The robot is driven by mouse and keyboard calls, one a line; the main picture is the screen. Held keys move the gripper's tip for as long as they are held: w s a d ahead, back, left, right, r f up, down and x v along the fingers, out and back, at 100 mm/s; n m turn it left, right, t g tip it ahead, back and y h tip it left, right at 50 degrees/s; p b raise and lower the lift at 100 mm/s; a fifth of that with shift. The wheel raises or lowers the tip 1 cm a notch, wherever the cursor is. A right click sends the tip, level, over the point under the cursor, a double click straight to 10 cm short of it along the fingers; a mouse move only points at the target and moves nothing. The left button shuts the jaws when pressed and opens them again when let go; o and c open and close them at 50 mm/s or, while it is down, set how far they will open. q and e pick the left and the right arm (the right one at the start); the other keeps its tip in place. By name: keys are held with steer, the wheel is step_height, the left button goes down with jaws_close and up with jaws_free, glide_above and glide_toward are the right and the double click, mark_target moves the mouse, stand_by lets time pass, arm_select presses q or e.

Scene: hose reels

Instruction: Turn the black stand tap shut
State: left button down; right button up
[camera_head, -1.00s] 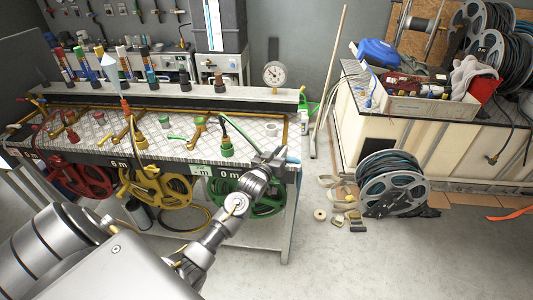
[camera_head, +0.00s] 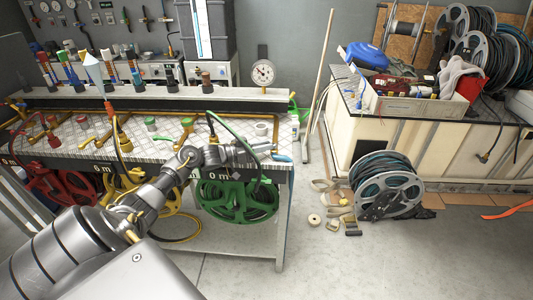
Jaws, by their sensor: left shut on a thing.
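Several taps with coloured knobs and levers stand on the patterned bench top (camera_head: 165,130); one has a green knob (camera_head: 187,122). Dark-based posts (camera_head: 172,86) line the ledge behind them. I cannot tell which is the black stand tap. My left gripper (camera_head: 266,149) is at the bench's front right edge. It is shut, and a green hose (camera_head: 235,132) arches from a fitting on the bench down to its jaws, so it appears shut on that hose. The jaws are small and partly hidden. My right gripper is not in view.
A green reel (camera_head: 236,203) hangs below the bench front, with yellow and red reels to its left. A round gauge (camera_head: 263,73) stands behind the bench. The floor in front is clear.

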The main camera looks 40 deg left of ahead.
arm_select(q)
steer(key=shift+a+m+h+b, duration=0.1)
steer(key=shift+m+h+b, duration=0.2)
steer(key=shift+w, duration=0.1)
steer(key=c, duration=1.4)
jaws_free()
steer(key=shift+c, duration=0.2)
steer(key=shift+r, duration=0.1)
